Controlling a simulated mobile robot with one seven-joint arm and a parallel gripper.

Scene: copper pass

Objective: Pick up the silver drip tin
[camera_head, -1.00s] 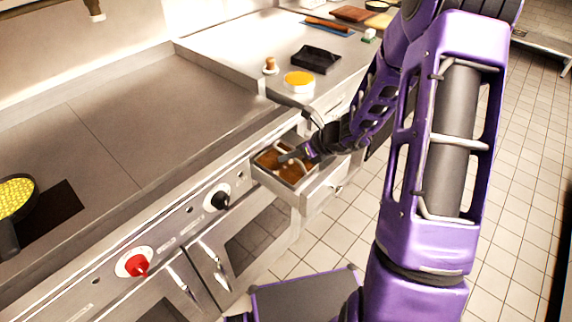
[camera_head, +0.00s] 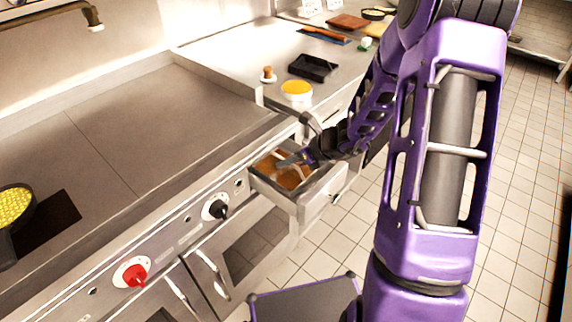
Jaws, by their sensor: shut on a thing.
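My gripper (camera_head: 295,160) reaches down into an open drawer (camera_head: 318,190) below the counter, to the right of the griddle. Its jaws are shut on a small pale metallic thing (camera_head: 279,163), which looks like the silver drip tin. The tin is small and partly hidden by the jaws, so its full shape is not clear. It is still within the drawer's walls, over a brown floor (camera_head: 291,178). I cannot tell whether it touches that floor.
The griddle (camera_head: 150,130) fills the left, with a pan of yellow food (camera_head: 14,206) on it. A yellow-topped tub (camera_head: 296,90), black tray (camera_head: 314,67) and small wooden-topped item (camera_head: 267,74) stand on the counter above the drawer. Tiled floor (camera_head: 350,235) is clear on the right.

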